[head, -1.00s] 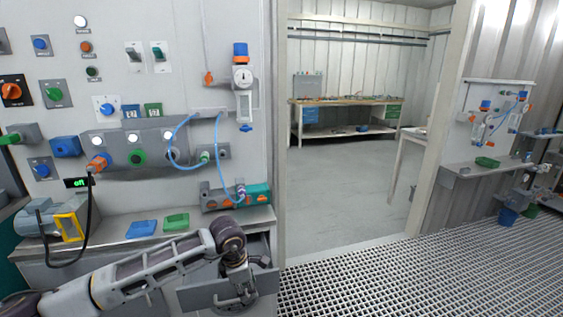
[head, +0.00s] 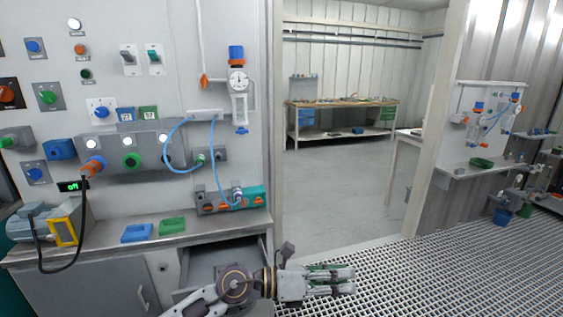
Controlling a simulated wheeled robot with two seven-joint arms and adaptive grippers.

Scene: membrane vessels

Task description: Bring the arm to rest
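My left arm (head: 238,284) comes in at the bottom, left of centre, in the head view. Its wrist is bent so that my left gripper (head: 345,280) points to the right. The gripper is over the grated floor, in front of the doorway and to the right of the bench. Its fingers lie close together with some green between them. I cannot tell whether they are fully shut or a little apart. No object shows in it. My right gripper is out of view.
An open drawer (head: 218,262) sticks out under the steel bench (head: 60,257), beside my wrist. Blue (head: 137,233) and green (head: 172,226) trays lie on the bench. A cable hangs at the motor (head: 50,222). The grated floor (head: 430,270) to the right is clear.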

